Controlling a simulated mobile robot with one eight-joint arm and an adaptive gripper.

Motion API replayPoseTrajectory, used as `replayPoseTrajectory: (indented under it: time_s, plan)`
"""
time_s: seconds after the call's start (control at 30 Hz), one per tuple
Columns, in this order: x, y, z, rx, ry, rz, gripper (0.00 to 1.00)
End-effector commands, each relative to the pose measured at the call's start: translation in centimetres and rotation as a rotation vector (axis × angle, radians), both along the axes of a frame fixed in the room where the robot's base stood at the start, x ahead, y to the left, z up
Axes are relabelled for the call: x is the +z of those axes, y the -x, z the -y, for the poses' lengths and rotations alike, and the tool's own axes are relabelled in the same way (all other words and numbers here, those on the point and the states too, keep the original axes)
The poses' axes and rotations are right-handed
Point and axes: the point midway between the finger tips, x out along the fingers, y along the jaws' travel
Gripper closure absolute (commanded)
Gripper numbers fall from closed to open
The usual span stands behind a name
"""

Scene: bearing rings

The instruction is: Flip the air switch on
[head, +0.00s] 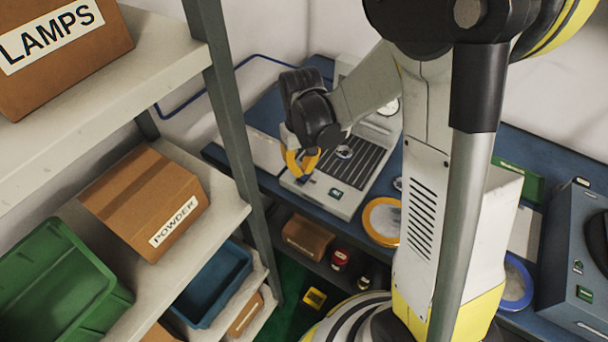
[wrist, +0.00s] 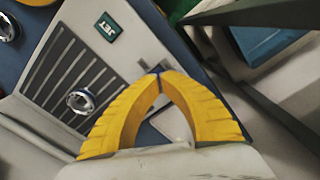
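My gripper (head: 308,172) is over the near left corner of the light grey station (head: 318,198). Its yellow fingers bend together and their tips meet in the wrist view (wrist: 158,73), with no object seen between them. The station has a dark slotted grille (head: 362,168) with a metal ring (head: 343,152) lying on it; the ring also shows in the wrist view (wrist: 80,101). A small green label (wrist: 107,27), which seems to read JET, is on the station's front strip. I cannot make out the air switch; the fingertips cover part of that strip. Whether they touch it is unclear.
A shelf post (head: 232,125) stands close to the left of my gripper. A yellow-rimmed round dish (head: 382,221) lies right of the station on the blue bench (head: 271,108). A blue machine (head: 575,255) is at the far right.

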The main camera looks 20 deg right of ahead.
Motion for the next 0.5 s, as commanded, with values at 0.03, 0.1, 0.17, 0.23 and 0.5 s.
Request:
replayPoseTrajectory:
  time_s: [0.03,0.1,0.17,0.23,0.5]
  plan:
    - [-0.14,0.0,0.0,0.0,0.0,0.0,1.0]
    - [-0.24,0.0,0.0,0.0,0.0,0.0,1.0]
    - [-0.33,0.0,0.0,0.0,0.0,0.0,1.0]
    - [-0.44,0.0,0.0,0.0,0.0,0.0,1.0]
    - [-0.85,0.0,0.0,0.0,0.0,0.0,1.0]
